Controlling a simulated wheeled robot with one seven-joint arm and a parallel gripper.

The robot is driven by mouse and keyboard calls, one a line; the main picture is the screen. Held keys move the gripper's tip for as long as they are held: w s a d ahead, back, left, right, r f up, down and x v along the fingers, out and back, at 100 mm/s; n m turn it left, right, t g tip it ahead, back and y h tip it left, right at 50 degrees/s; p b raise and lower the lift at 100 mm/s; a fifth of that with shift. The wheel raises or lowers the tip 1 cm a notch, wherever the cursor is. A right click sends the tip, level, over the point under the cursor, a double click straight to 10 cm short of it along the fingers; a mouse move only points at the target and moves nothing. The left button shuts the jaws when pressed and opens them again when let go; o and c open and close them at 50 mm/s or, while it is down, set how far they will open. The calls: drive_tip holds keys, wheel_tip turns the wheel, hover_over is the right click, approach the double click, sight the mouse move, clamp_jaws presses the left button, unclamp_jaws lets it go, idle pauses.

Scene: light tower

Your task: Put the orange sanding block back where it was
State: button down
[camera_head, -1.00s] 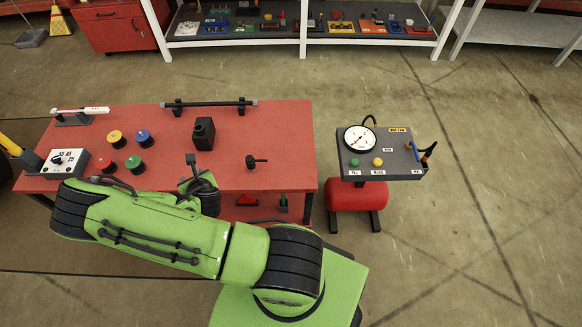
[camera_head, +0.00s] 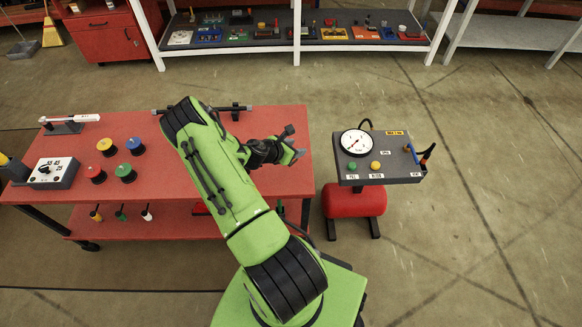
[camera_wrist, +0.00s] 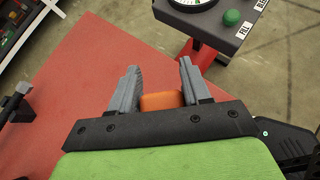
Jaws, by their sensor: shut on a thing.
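The orange sanding block (camera_wrist: 162,101) sits between the two grey fingers of my gripper (camera_wrist: 158,68) in the wrist view, low between them near the black palm plate. My gripper is shut on it. In the head view my gripper (camera_head: 291,147) is over the right end of the red bench (camera_head: 188,190). The block cannot be clearly made out there. The wrist view shows the red bench top (camera_wrist: 95,70) beneath the fingers, bare below and left of them. The gap between block and bench cannot be told.
A gauge stand (camera_head: 380,160) with a red tank (camera_head: 354,200) stands right of the bench, apart from it. A black bar (camera_head: 235,108) lies along the bench's back edge. Colored buttons (camera_head: 125,172) and a dial box (camera_head: 52,172) are at left. My arm hides the bench's middle.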

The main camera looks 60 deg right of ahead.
wheel_tip(320, 180, down, 7)
drive_tip(key=shift+r+b, duration=0.15)
drive_tip(key=shift+b, duration=0.65)
drive_tip(key=c, duration=0.5)
unclamp_jaws()
